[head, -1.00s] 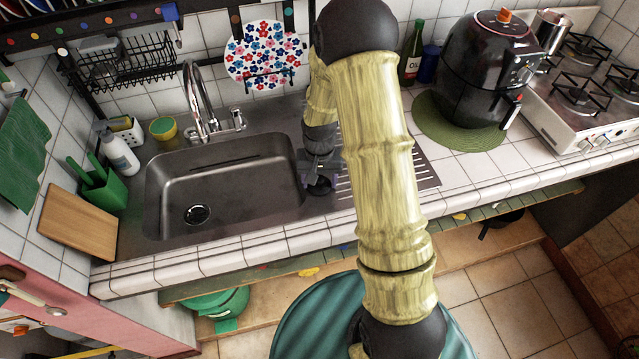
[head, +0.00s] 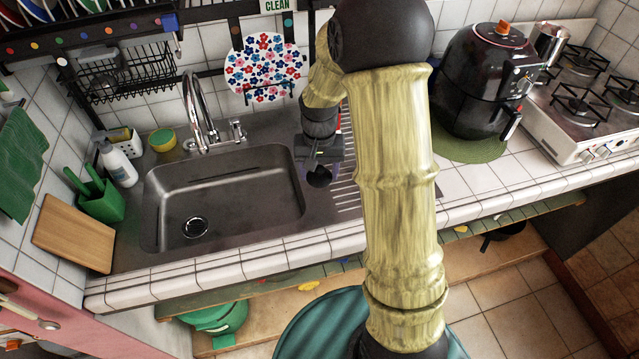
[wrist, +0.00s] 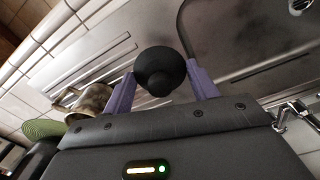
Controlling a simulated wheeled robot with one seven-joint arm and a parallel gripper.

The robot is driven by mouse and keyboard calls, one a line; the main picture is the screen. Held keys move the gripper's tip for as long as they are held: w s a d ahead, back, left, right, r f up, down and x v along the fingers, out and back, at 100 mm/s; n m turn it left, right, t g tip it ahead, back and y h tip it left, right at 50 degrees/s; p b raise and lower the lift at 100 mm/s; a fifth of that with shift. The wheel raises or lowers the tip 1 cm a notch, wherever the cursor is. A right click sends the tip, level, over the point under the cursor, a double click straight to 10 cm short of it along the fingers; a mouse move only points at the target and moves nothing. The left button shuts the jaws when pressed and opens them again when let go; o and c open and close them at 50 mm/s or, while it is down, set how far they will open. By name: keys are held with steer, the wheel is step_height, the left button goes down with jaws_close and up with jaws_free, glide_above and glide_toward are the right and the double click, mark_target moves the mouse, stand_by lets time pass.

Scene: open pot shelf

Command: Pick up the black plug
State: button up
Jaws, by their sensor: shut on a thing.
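The black plug (wrist: 159,71) is a round, dark piece between the two purple fingers in the wrist view. My gripper (wrist: 162,78) is shut on it, with one finger on each side. In the head view my gripper (head: 321,168) points down by the right edge of the sink, and the plug (head: 319,179) shows dark at its tips. It appears to be held above the steel drainboard; the exact gap is hard to tell. My arm hides part of the drainboard in the head view.
The sink basin (head: 222,190) lies left of my gripper, with the tap (head: 200,115) behind it. The black air fryer (head: 482,85) stands on a green mat (head: 462,148) to the right, before the stove (head: 585,120).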

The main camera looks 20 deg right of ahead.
mark_target(319, 180)
steer(key=shift+r, duration=0.75)
steer(key=shift+p, duration=0.4)
steer(key=shift+w+p, duration=0.15)
steer(key=shift+p, duration=0.4)
steer(key=p, duration=0.1)
steer(key=f+p, duration=0.1)
steer(key=p, duration=0.1)
steer(key=shift+w+n+p, duration=0.3)
steer(key=shift+n, duration=0.1)
steer(key=f+p, duration=0.1)
steer(key=p, duration=0.1)
steer(key=f+n+p, duration=0.1)
steer(key=f+p, duration=0.1)
steer(key=p, duration=0.1)
steer(key=f+n+p, duration=0.1)
steer(key=p, duration=0.2)
steer(key=shift+s+f, duration=0.25)
steer(key=shift+f, duration=0.1)
steer(key=shift+s+f+p, duration=0.15)
steer(key=shift+f+p, duration=0.25)
steer(key=shift+f, duration=0.3)
